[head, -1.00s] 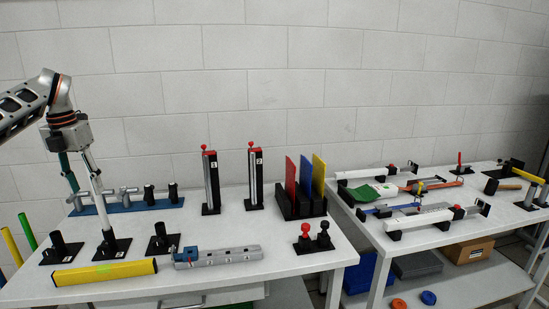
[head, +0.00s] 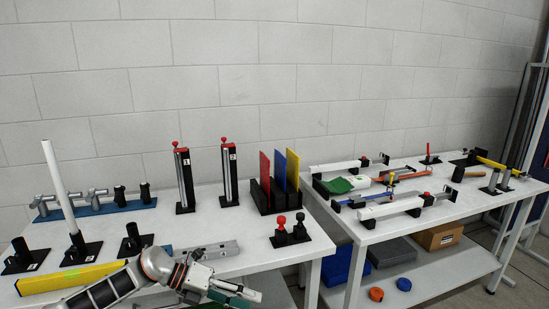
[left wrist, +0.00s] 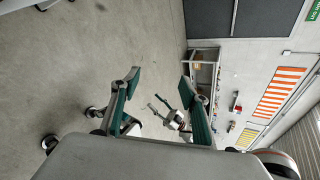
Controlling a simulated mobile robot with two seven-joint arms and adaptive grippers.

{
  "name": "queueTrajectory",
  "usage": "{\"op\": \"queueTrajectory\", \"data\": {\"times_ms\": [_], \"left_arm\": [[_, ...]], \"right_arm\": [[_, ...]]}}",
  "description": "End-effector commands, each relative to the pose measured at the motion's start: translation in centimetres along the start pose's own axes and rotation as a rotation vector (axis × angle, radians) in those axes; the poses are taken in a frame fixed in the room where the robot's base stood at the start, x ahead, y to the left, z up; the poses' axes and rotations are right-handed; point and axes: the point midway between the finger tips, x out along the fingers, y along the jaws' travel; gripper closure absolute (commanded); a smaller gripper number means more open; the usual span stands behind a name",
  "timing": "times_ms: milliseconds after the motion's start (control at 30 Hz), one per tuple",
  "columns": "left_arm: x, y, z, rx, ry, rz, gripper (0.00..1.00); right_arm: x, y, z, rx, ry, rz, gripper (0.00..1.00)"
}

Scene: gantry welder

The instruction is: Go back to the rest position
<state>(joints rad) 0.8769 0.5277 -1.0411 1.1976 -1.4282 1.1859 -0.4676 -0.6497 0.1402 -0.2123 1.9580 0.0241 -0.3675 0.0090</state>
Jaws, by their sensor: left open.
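My left gripper (head: 240,292) is low at the bottom middle of the head view, in front of the table's front edge. It is open, and nothing shows between its fingers. In the left wrist view its two teal-padded fingers (left wrist: 160,82) stand apart over bare floor. A small teal-fingered gripper beyond them, which looks like my right one (left wrist: 163,108), is too small to read. A white tube (head: 60,185) stands slightly tilted in a black holder (head: 83,247) on the left table, clear of my gripper.
The left table (head: 225,215) carries a yellow bar (head: 70,278), a grey rail (head: 215,249), a blue rack (head: 100,209), numbered posts (head: 186,180) and coloured plates (head: 279,172). My forearm passes in front of the yellow bar. A second table (head: 375,228) stands right.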

Motion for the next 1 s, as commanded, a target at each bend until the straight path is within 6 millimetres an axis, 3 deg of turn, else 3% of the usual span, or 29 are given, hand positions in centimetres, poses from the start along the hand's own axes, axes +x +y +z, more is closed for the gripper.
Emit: {"op": "queueTrajectory", "data": {"times_ms": [33, 200, 333, 467, 567, 767, 867, 1000], "left_arm": [[2.5, -0.9, -1.5, -0.052, -0.034, -0.083, 0.55], [6.6, -4.2, -3.6, -0.256, -0.197, -0.316, 0.55], [7.7, -5.2, -4.7, -0.459, -0.335, -0.464, 0.55], [7.4, -4.3, -5.7, -0.691, -0.481, -0.579, 0.55], [6.6, -2.4, -6.9, -0.888, -0.594, -0.645, 0.55], [4.3, 3.9, -11.6, -1.309, -0.821, -0.716, 0.55], [3.1, 7.7, -15.5, -1.528, -0.932, -0.72, 0.55], [1.5, 12.6, -22.3, -1.823, -1.075, -0.693, 0.55]], "right_arm": [[0.1, -0.1, 0.3, 0.0, -0.001, 0.0, 0.6], [0.4, -0.2, 0.8, 0.001, -0.003, -0.001, 0.6], [0.6, -0.2, 1.1, 0.001, -0.004, -0.002, 0.6], [0.7, -0.3, 1.3, 0.002, -0.004, -0.002, 0.6], [0.8, -0.3, 1.5, 0.002, -0.003, -0.002, 0.6], [1.1, -0.5, 2.1, 0.004, -0.006, -0.003, 0.6], [1.3, -0.5, 2.5, 0.004, -0.009, -0.004, 0.6], [1.4, -0.6, 2.9, 0.005, -0.012, -0.005, 0.6]]}}
